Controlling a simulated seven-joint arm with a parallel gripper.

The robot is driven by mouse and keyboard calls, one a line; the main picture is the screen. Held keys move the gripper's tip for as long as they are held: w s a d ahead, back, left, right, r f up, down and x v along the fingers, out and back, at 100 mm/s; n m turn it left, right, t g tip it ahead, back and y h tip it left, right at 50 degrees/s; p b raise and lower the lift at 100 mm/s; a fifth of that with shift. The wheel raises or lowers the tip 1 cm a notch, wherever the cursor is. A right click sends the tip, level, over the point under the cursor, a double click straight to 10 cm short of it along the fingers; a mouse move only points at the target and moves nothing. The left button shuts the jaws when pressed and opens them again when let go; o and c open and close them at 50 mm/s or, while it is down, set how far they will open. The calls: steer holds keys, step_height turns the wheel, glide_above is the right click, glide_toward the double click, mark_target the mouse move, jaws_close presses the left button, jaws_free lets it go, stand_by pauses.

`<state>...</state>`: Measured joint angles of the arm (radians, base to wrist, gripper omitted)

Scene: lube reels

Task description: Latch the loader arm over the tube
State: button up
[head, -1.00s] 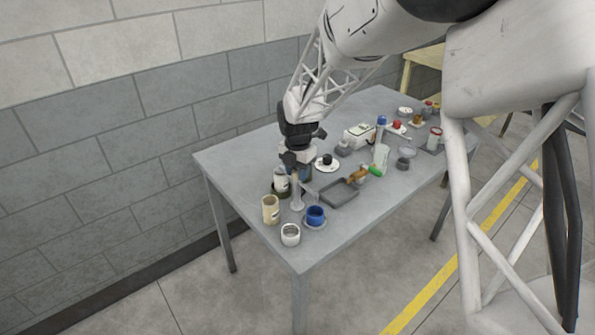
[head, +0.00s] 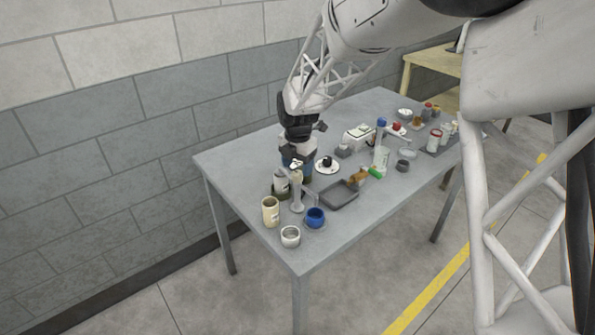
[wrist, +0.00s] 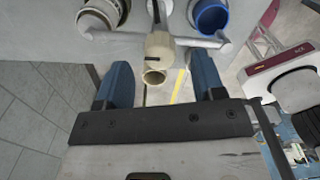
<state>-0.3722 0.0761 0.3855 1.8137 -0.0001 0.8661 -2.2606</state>
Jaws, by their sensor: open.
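My gripper (head: 298,168) is low over the near left part of the table, jaws open. In the wrist view its two blue fingers (wrist: 161,72) stand on either side of a beige, hollow-ended piece (wrist: 158,50), with gaps visible. This piece lies by a grey crossbar (wrist: 198,42) with turned ends, on a grey post stand (head: 297,197). Which piece is the loader arm or the tube, I cannot tell for sure. A pale can in a dark holder (head: 281,184) stands left of the post. The gripper partly hides this area in the head view.
A beige can (head: 270,211), a white cup (head: 290,236) and a blue cup (head: 315,217) stand near the front corner. A dark tray (head: 339,195) lies right of the post. A plate with a black knob (head: 327,164) and more items crowd the table behind.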

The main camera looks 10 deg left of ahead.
mark_target(300, 173)
steer(key=shift+r, duration=2.4)
steer(key=shift+s+d+r, duration=0.2)
steer(key=shift+d, duration=0.1)
steer(key=s+d+r+m+t, duration=0.1)
steer(key=s+d+r+m, duration=0.4)
steer(key=s+d+m, duration=0.25)
steer(key=s+d+r+m, duration=0.5)
steer(key=s+d+m, duration=0.2)
steer(key=s+d, duration=0.1)
steer(key=s+d+m, duration=0.3)
steer(key=s+m, duration=0.2)
steer(key=s, duration=0.2)
steer(key=s+d+m+t, duration=0.1)
steer(key=s+d+m, duration=0.3)
steer(key=s, duration=0.4)
steer(key=s+d+f+m, duration=0.1)
steer(key=s+d+m, duration=0.2)
steer(key=s+m, duration=0.4)
steer(key=shift+s+d+t, duration=0.15)
steer(key=shift+d+t, duration=0.15)
steer(key=shift+d, duration=0.05)
